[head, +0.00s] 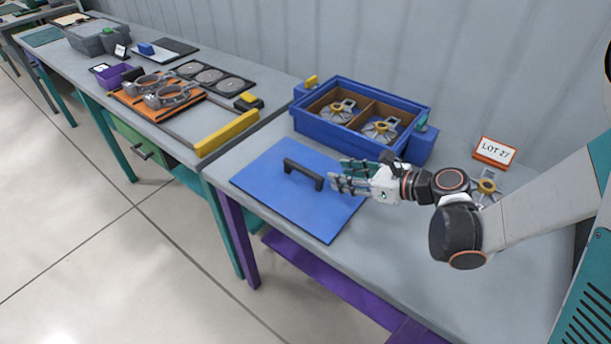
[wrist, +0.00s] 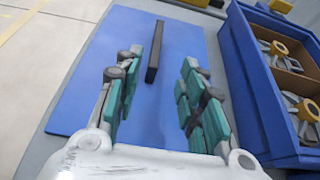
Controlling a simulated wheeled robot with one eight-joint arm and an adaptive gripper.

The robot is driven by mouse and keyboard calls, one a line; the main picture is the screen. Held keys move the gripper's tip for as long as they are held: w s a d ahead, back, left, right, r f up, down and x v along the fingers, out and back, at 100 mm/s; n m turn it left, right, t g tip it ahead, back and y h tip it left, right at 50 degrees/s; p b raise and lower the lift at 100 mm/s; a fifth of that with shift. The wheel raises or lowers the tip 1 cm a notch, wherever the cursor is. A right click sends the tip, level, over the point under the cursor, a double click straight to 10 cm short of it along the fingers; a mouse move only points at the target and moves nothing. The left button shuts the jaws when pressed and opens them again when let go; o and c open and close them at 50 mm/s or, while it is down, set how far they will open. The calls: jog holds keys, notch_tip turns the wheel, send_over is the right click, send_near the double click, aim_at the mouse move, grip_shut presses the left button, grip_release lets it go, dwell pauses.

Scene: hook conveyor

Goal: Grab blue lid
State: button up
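The blue lid (head: 290,205) is a flat blue panel lying on the grey table, in front of the blue crate. Its dark bar handle (head: 304,173) stands up near its middle. In the wrist view the lid (wrist: 85,85) fills the centre, and the handle (wrist: 155,52) lies ahead, between the lines of the two fingers. My gripper (head: 345,178) is over the lid's right part, with its fingertips close to the handle's right end. In the wrist view my gripper (wrist: 157,75) has its teal-padded fingers wide apart with nothing between them. Whether the tips overlap the handle is unclear.
A blue crate (head: 310,121) with dividers holds metal parts with yellow tops, just behind the lid. A "LOT 27" sign (head: 494,152) and another metal part (head: 487,188) stand to the right. A yellow bar (head: 227,133) and an orange tray (head: 125,98) lie on the left table.

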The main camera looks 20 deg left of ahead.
aim_at(306, 169)
jog(key=b+x, duration=0.2)
jog(key=x, duration=0.7)
jog(key=shift+s, duration=0.1)
jog(key=b+x, duration=0.3)
jog(key=x, duration=0.2)
jog(key=shift+s+a, duration=0.15)
jog(key=shift+r, duration=0.1)
grip_shut()
